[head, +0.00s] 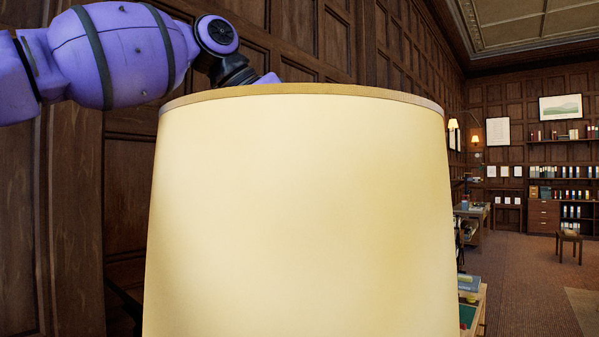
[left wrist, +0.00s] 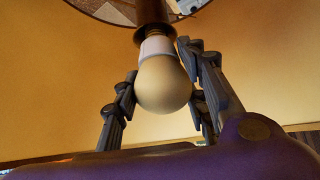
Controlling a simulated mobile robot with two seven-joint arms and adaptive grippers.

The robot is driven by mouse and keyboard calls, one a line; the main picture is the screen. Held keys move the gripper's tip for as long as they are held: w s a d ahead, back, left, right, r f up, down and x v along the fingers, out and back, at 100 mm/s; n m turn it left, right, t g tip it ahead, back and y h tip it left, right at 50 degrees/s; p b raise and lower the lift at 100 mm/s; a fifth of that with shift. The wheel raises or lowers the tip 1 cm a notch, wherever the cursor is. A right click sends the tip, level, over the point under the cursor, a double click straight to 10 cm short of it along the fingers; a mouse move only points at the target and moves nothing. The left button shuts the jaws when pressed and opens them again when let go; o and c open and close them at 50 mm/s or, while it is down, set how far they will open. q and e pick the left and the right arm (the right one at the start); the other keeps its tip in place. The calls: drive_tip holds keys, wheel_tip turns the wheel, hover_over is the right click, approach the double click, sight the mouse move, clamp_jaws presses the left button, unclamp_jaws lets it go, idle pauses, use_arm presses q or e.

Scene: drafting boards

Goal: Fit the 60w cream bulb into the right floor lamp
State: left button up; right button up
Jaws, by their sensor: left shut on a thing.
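A large cream lampshade (head: 300,220) fills the middle of the head view. My left arm reaches over its top rim from the left, and its gripper is hidden behind the shade there. In the left wrist view my left gripper (left wrist: 160,72) is inside the shade (left wrist: 55,105), shut on the cream bulb (left wrist: 163,85). The bulb's base points away from my palm, in line with the dark brown lamp socket (left wrist: 154,28). No wattage mark is legible. My right gripper is not in view.
Dark panelled wall (head: 130,180) stands close behind the shade at left. At right, a desk (head: 475,305) with items is partly hidden by the shade. Farther back are a stool (head: 569,245), shelves and open carpet (head: 530,275).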

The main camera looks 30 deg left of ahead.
use_arm(q)
drive_tip(key=shift+s+f, duration=0.1)
drive_tip(key=shift+f, duration=0.35)
drive_tip(key=shift+f, duration=0.1)
